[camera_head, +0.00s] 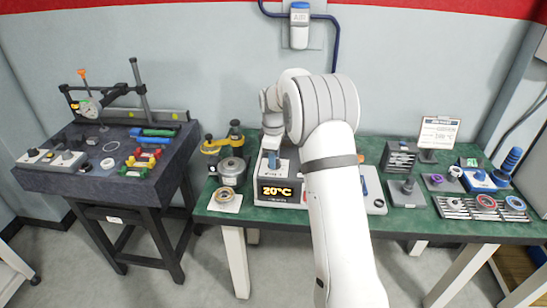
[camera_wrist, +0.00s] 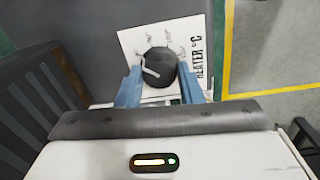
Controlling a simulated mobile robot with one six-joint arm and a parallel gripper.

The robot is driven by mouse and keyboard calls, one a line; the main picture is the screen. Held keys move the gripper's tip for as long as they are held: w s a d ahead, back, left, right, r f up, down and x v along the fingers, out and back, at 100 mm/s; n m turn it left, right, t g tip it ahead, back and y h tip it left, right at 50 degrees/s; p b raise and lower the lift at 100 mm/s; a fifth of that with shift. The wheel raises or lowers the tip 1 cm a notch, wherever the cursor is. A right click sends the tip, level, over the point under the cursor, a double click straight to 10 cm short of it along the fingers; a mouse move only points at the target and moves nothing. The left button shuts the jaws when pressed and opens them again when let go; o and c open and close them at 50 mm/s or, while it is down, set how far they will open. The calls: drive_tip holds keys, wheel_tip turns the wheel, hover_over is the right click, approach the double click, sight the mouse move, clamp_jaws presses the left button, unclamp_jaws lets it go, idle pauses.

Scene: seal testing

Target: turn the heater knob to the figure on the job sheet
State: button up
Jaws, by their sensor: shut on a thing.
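In the wrist view the black heater knob (camera_wrist: 160,66) stands on a white dial plate (camera_wrist: 130,40) lettered "HEATER °C", with a pale pointer line on its top. The small figures round the dial are too blurred to read. My gripper (camera_wrist: 159,82) is shut on the knob, with one blue finger at each side. In the head view my gripper (camera_head: 272,158) is over the heater box, whose orange display (camera_head: 277,191) reads 20 °C. The knob is hidden there by my arm. The job sheet (camera_head: 438,132) stands on a clipboard at the back right; its figure is too small to read surely.
The green bench (camera_head: 400,228) carries a metal pot (camera_head: 231,172), yellow and black fittings (camera_head: 222,142), a rack (camera_head: 400,157) and several seals and tools at the right. A separate dark table (camera_head: 60,178) at the left holds a dial gauge and coloured parts.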

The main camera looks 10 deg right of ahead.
drive_tip(key=shift+w, duration=0.1)
drive_tip(key=m, duration=0.8)
drive_tip(key=shift+r+m, duration=0.1)
drive_tip(key=shift+m, duration=0.2)
drive_tip(key=m, duration=0.4)
drive_tip(key=shift+w, duration=0.1)
drive_tip(key=shift+m, duration=1.6)
drive_tip(key=o, duration=1)
drive_tip(key=shift+g, duration=0.3)
drive_tip(key=shift+c, duration=0.2)
